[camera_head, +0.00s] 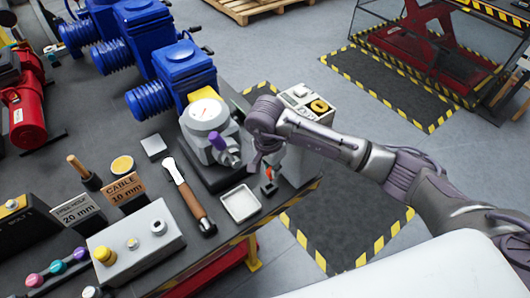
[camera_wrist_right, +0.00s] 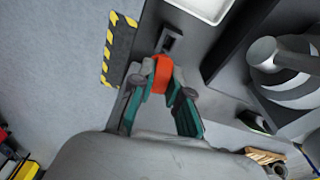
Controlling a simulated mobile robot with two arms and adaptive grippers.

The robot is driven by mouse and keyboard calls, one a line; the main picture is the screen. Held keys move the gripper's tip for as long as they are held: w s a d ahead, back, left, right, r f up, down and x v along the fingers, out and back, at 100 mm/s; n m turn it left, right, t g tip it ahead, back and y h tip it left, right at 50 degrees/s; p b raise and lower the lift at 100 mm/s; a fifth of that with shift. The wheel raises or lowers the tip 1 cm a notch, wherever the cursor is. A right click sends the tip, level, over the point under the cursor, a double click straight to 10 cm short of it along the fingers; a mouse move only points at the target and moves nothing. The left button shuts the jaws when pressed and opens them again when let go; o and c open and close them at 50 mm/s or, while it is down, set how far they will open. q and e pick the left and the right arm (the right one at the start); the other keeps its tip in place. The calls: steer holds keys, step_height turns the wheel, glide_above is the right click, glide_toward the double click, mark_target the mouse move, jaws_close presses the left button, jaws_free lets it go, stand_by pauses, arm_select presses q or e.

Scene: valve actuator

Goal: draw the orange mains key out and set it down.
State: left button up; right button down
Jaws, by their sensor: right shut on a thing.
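My right gripper (camera_head: 267,168) is over the front right corner of the bench, its fingers pointing down. In the right wrist view (camera_wrist_right: 162,80) its fingers are shut on the orange key (camera_wrist_right: 161,73). In the head view a small orange part of the key (camera_head: 269,173) shows at the fingertips. A small grey piece with a dark slot (camera_wrist_right: 171,40) lies just beyond the key in the wrist view. Whether the key's shank is still in a lock cannot be told. My left gripper is not in view.
A shallow white tray (camera_head: 240,205) lies left of the gripper. The grey valve actuator (camera_head: 207,130) stands behind it on a dark base. A wooden-handled tool (camera_head: 188,195) and a grey button box (camera_head: 135,247) are further left. A control box (camera_head: 307,103) stands behind my arm.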

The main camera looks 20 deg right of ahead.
mark_target(269, 174)
steer(key=shift+w+a+r+m, duration=0.15)
steer(key=shift+w+r+m, duration=0.25)
steer(key=shift+w+r, duration=0.2)
steer(key=shift+w+d, duration=0.15)
steer(key=shift+d, duration=0.05)
steer(key=shift+a, duration=0.1)
steer(key=shift+a+b, duration=0.1)
steer(key=shift+b, duration=0.2)
step_height(269, 174, down, 6)
steer(key=b, duration=0.5)
steer(key=shift+r, duration=0.15)
arm_select(q)
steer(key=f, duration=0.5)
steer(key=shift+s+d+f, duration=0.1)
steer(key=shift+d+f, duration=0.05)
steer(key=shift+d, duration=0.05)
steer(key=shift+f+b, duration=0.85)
steer(key=shift+b, duration=0.15)
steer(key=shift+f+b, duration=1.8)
steer(key=shift+b, duration=0.05)
arm_select(e)
steer(key=shift+f, duration=1.7)
